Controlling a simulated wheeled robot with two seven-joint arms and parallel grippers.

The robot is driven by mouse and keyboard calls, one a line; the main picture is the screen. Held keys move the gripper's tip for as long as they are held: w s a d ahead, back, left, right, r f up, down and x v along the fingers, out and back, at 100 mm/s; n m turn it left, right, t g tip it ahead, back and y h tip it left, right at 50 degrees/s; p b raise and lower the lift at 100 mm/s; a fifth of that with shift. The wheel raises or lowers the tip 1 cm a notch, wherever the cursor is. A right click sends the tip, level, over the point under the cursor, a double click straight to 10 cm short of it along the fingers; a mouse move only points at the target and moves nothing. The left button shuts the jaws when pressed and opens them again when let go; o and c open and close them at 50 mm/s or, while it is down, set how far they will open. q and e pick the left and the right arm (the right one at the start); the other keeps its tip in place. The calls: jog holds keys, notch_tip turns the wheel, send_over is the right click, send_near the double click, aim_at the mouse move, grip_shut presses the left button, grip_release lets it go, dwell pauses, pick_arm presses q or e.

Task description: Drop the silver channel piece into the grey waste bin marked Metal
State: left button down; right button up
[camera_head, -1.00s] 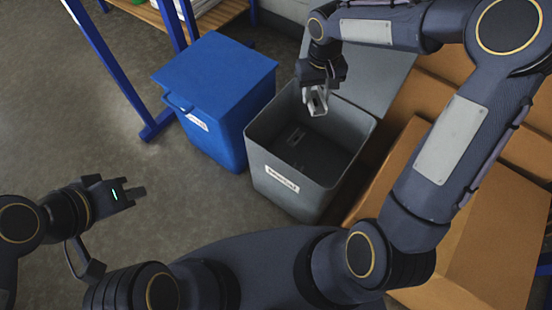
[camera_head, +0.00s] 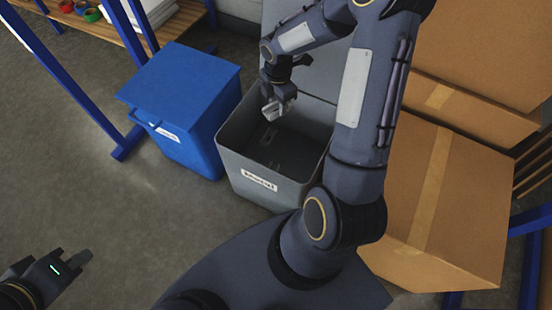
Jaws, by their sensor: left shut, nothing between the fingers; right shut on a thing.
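The grey waste bin (camera_head: 228,148) stands open in the middle of the view, with a white label (camera_head: 259,180) on its front whose print is too small to read surely. My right gripper (camera_head: 277,103) is above the bin's opening, towards its back left, pointing down. It is shut on the silver channel piece (camera_head: 280,107), which hangs tilted over the opening and is partly hidden by the fingers. A small pale shape shows faintly inside the dark bin; I cannot tell what it is. My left gripper (camera_head: 86,258) is shut and empty, low at the left, away from the bins.
A blue lidded bin (camera_head: 185,90) stands shut just left of the grey bin. Cardboard boxes (camera_head: 470,190) stand close on the right. A blue-framed shelf (camera_head: 115,70) is at the back left. The floor at the left is clear.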

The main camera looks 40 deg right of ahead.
jog(key=d+n, duration=0.1)
jog(key=s+d+f+n, duration=0.1)
jog(key=n, duration=0.1)
jog(key=shift+s+d+f+n, duration=0.2)
jog(key=shift+f+n, duration=0.1)
notch_tip(320, 180, down, 6)
jog(key=b, duration=0.5)
jog(key=o, duration=1.1)
jog(key=shift+r, duration=0.1)
notch_tip(320, 180, up, 8)
jog(key=p, duration=0.2)
jog(key=shift+p, duration=0.35)
jog(key=shift+f, duration=0.2)
